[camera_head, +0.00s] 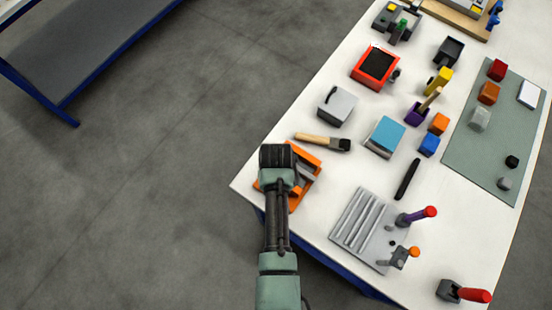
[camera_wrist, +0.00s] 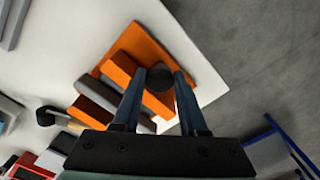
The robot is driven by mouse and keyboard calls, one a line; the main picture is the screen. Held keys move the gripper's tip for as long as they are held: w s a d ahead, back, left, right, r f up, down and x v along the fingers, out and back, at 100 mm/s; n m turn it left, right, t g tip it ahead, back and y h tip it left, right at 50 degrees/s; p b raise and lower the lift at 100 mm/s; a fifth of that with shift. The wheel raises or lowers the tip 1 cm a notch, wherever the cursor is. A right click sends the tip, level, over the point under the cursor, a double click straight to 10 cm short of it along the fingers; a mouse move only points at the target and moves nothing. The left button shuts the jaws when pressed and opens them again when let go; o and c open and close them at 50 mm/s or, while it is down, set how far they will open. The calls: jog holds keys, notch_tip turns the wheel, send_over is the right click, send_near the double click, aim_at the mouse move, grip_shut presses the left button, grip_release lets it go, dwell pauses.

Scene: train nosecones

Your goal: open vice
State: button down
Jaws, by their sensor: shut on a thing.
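The orange vice (camera_head: 308,158) sits at the near left corner of the white table, partly hidden by my arm. In the wrist view, the vice (camera_wrist: 148,38) shows its orange base, orange blocks and a grey bar (camera_wrist: 97,92). A dark round knob (camera_wrist: 160,77) on the vice is between my two fingertips. My gripper (camera_wrist: 160,75) is shut on this knob, with a finger on each side of it. In the head view, my wrist hides the fingertips and the knob.
A wooden-handled brush (camera_head: 322,142) lies just behind the vice. A grey box (camera_head: 338,106), a blue-topped block (camera_head: 384,137) and a grooved grey plate (camera_head: 358,222) stand nearby. The table's left edge is close to the vice, with open floor beyond.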

jog(key=shift+w+r+n, duration=0.1)
jog(key=shift+w+n, duration=0.1)
jog(key=shift+n, duration=0.1)
jog(key=shift+w+r, duration=0.1)
jog(key=shift+w, duration=0.1)
dwell(1.0)
jog(key=c, duration=0.5)
grip_release()
jog(key=shift+o, duration=0.3)
jog(key=shift+d, duration=0.1)
jog(key=shift+r, duration=0.1)
notch_tip(320, 180, up, 12)
jog(key=p, duration=0.9)
jog(key=shift+s+a+r, duration=0.2)
jog(key=shift+s, duration=0.05)
